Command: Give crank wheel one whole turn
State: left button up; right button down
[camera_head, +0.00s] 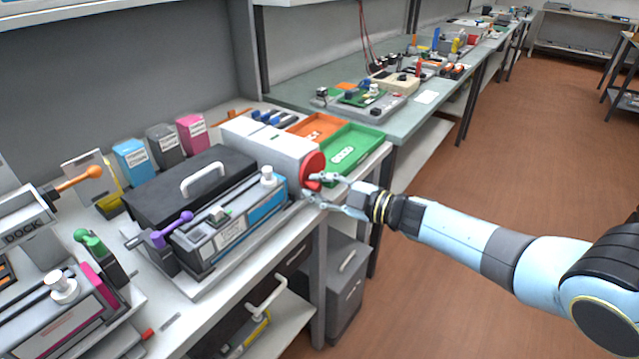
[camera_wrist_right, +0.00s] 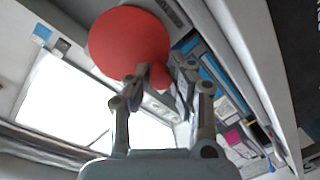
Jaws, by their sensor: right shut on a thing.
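The crank wheel (camera_head: 312,168) is a red disc on the right end of a white box-shaped unit (camera_head: 268,148) at the bench's front edge. It also shows in the right wrist view (camera_wrist_right: 127,38) as a large red disc at the top. My right gripper (camera_head: 313,188) reaches in from the right, at the lower part of the wheel. In the right wrist view its fingers (camera_wrist_right: 163,80) are on either side of a small red knob (camera_wrist_right: 160,76) at the wheel's rim, shut on it. The fingers partly hide the knob. My left gripper is in neither view.
A black case (camera_head: 190,185) and a blue-sided cartridge (camera_head: 235,220) stand left of the wheel. A green tray (camera_head: 365,140) and an orange tray (camera_head: 318,126) lie behind it. A grey drawer cabinet (camera_head: 348,285) stands below. The floor (camera_head: 480,190) at right is clear.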

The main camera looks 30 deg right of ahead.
jog(key=shift+r+m, duration=0.1)
jog(key=shift+m, duration=0.4)
jog(key=c, duration=1.1)
grip_release()
jog(key=v, duration=1.2)
jog(key=shift+d, duration=0.15)
